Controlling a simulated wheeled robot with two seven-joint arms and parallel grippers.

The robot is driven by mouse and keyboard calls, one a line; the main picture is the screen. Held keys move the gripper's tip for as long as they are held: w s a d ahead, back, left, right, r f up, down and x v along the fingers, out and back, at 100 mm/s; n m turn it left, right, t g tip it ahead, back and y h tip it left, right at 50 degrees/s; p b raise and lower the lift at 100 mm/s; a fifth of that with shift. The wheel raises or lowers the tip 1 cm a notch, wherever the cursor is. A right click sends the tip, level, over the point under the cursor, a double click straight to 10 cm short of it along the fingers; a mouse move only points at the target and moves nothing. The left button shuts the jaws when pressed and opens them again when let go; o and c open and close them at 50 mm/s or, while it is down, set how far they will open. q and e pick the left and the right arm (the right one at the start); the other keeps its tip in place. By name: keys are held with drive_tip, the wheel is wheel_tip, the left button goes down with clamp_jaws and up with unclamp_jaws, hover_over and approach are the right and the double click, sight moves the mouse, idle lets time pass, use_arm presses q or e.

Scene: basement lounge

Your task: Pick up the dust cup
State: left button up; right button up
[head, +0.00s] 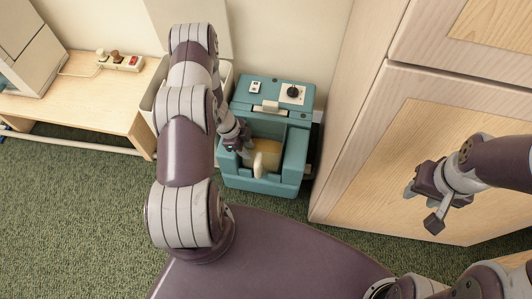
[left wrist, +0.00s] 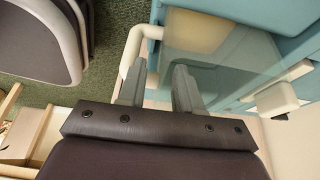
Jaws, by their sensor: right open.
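The dust cup (head: 265,158) is a clear bin with tan contents and a cream handle, seated in the front recess of a teal machine (head: 270,92). In the left wrist view, the clear cup (left wrist: 218,62) and its cream handle (left wrist: 135,45) are close to the fingertips. My left gripper (head: 243,148) is at the cup's left side; its fingers (left wrist: 158,85) are apart, with no clear sign of anything clamped between them. I cannot tell whether it touches the cup. My right gripper (head: 423,208) is open and empty, in front of the wooden cabinet.
The wooden cabinet (head: 400,150) stands close to the machine's right. A light bin (head: 150,95) is to its left, partly behind my left arm. A low wooden bench (head: 110,110) with a power strip (head: 120,61) stands further left. Green carpet (head: 70,210) is clear at left.

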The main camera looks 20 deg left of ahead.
use_arm(q)
drive_tip(key=b+x, duration=0.1)
drive_tip(key=x, duration=0.2)
drive_tip(key=b+x, duration=0.1)
drive_tip(key=x, duration=0.2)
drive_tip(key=shift+w, duration=0.25)
clamp_jaws()
drive_tip(key=shift+r, duration=0.1)
wheel_tip(320, 180, up, 18)
drive_tip(key=p, duration=0.8)
hover_over(254, 155)
drive_tip(key=shift+w+a+r, duration=0.1)
drive_tip(key=shift+w+r, duration=0.05)
drive_tip(key=shift+r, duration=0.05)
